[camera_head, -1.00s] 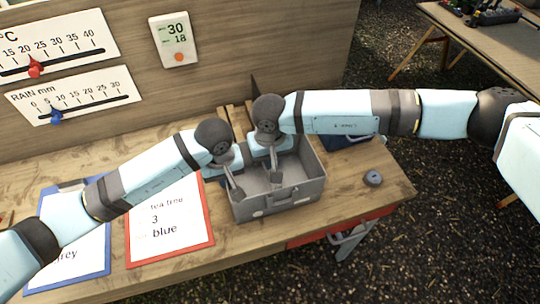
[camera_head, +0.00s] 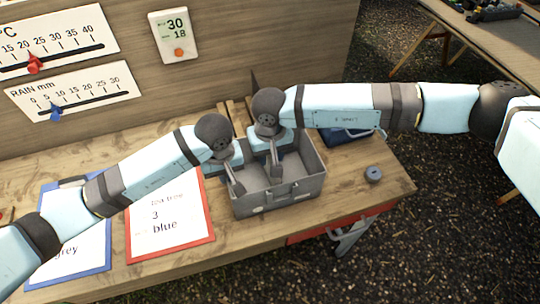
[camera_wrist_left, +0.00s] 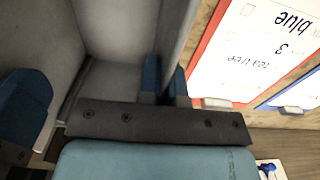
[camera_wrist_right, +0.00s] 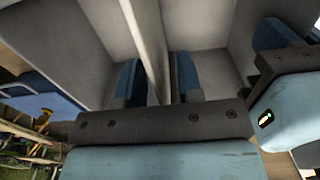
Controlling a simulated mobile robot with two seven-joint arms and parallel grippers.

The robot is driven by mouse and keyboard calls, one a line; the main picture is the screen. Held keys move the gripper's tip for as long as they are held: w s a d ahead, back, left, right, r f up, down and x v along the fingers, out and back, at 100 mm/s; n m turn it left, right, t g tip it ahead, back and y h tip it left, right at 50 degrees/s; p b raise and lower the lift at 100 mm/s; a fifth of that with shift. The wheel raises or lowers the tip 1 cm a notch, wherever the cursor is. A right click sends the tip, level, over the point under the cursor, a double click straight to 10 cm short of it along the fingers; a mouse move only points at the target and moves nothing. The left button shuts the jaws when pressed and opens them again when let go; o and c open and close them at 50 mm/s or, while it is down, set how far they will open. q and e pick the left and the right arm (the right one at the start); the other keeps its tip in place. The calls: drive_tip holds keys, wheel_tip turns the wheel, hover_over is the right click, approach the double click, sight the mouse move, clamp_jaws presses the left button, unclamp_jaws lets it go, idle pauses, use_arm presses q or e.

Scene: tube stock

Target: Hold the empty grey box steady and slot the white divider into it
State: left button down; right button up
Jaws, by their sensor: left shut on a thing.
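The grey box (camera_head: 300,193) stands on the wooden table in the head view. My left gripper (camera_head: 238,187) is shut on its left wall, which runs between the blue fingers in the left wrist view (camera_wrist_left: 166,85). My right gripper (camera_head: 276,170) points down into the box. In the right wrist view the white divider (camera_wrist_right: 150,40) stands between its fingers (camera_wrist_right: 160,82), with box space on both sides. I cannot tell whether these fingers press on it. The divider's lower edge is hidden, and in the head view my right gripper mostly covers it.
A red-edged card (camera_head: 170,243) reading "blue" and a blue-edged card (camera_head: 85,268) lie left of the box. A dark blue box (camera_head: 345,137) stands behind right. A small grey round object (camera_head: 373,174) lies near the right edge. A wooden panel with gauges rises behind.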

wheel_tip(320, 180, up, 11)
drive_tip(key=shift+f, duration=0.1)
idle(0.7)
use_arm(q)
drive_tip(key=c, duration=1.2)
unclamp_jaws()
wheel_tip(320, 180, up, 12)
drive_tip(key=shift+s, duration=0.1)
use_arm(e)
drive_tip(key=shift+s+f, duration=0.1)
